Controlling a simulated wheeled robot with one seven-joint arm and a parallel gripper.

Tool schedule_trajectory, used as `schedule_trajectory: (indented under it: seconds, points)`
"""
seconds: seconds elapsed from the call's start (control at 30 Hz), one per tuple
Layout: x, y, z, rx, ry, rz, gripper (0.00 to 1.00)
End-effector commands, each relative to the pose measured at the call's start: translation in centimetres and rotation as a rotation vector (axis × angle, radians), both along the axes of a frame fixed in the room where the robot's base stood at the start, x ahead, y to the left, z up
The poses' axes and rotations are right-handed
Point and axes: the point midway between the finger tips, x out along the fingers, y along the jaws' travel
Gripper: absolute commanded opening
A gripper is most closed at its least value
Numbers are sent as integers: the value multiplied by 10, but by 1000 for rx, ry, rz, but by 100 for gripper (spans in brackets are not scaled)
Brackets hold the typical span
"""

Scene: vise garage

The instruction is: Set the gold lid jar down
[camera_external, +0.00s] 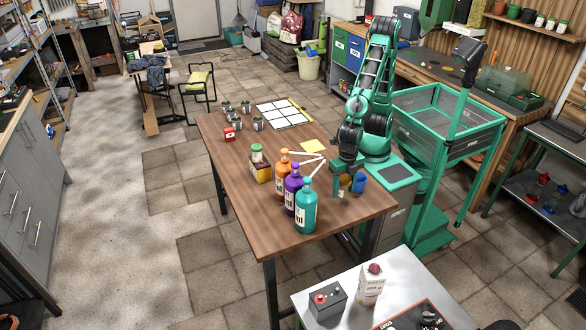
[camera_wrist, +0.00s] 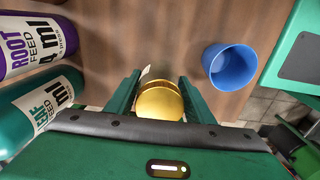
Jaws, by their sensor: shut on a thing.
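The gold lid jar (camera_wrist: 159,101) is between the fingers of my gripper (camera_wrist: 158,88) in the wrist view, its round gold lid facing the camera. The lid hides most of the jar's body. In the external view my gripper (camera_external: 343,176) points down over the near right part of the wooden table (camera_external: 252,168), with the jar (camera_external: 345,184) partly hidden by the fingers. I cannot tell whether the jar's bottom touches the table.
A blue cup (camera_external: 360,184) stands close to the right of my gripper. Orange (camera_external: 281,168), purple (camera_external: 293,190) and teal (camera_external: 306,206) pump bottles stand to the left. A yellow note (camera_external: 313,146), a white grid sheet (camera_external: 282,113) and several small cans lie farther back.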

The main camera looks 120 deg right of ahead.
Motion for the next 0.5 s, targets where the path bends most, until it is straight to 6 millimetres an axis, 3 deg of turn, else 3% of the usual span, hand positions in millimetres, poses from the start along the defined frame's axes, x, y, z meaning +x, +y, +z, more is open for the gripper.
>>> schedule_trajectory:
  seconds: [0.2,0.5]
  points:
    - [-1,0,-28,-2,4,1,22]
    - [-1,1,-31,0,1,1,22]
